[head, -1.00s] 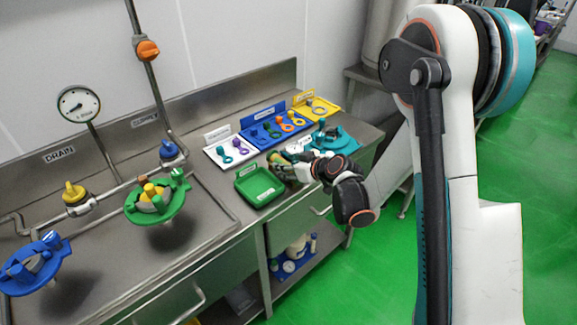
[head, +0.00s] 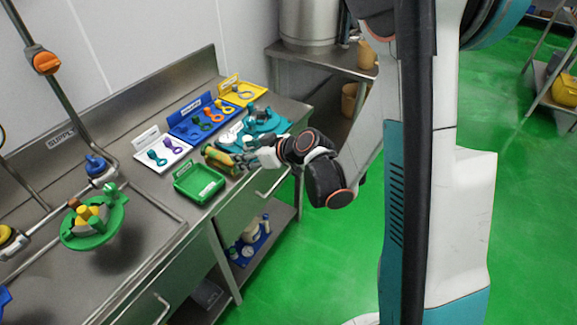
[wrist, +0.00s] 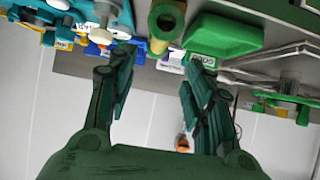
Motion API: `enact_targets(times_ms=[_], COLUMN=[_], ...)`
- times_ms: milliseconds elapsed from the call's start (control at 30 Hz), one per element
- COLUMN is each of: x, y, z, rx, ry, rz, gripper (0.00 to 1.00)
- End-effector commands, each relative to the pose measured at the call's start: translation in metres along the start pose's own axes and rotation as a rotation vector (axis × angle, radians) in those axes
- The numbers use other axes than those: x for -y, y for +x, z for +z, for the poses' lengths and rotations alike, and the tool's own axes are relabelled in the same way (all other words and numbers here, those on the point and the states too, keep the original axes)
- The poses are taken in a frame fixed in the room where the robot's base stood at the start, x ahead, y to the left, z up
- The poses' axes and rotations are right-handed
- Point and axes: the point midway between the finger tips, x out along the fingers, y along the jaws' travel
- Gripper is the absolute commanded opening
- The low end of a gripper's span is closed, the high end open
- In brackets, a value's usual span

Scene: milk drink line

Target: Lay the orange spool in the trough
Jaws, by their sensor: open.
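An ochre-orange spool-like cylinder (head: 219,159) lies on the steel counter beside the green tray; I take it for the orange spool. In the wrist view its round end (wrist: 167,18) shows beyond the fingertips, with a dark green middle. A shallow green tray (head: 198,184), the only trough-like thing near it, stands just in front and looks empty; it also shows in the wrist view (wrist: 222,36). My gripper (head: 245,160) is close to the spool's right side. In the wrist view its fingers (wrist: 155,92) are apart with nothing between them.
Behind are a white tray (head: 150,152), a blue tray (head: 186,134) and a yellow tray (head: 231,85) with small coloured parts. A teal fixture (head: 268,122) stands behind my gripper. A green round fixture (head: 70,236) is at left. Bare counter lies in front.

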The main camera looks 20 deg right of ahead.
Motion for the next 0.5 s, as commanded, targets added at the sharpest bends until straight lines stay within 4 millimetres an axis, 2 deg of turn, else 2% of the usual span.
enact_targets(times_ms=[300, 500], x=[0.021, 0.037], y=[-0.062, -0.11], z=[-0.028, -0.035], rx=[0.133, 0.216], ry=[0.103, 0.175], rz=[0.052, 0.114], gripper=[0.47, 0.47])
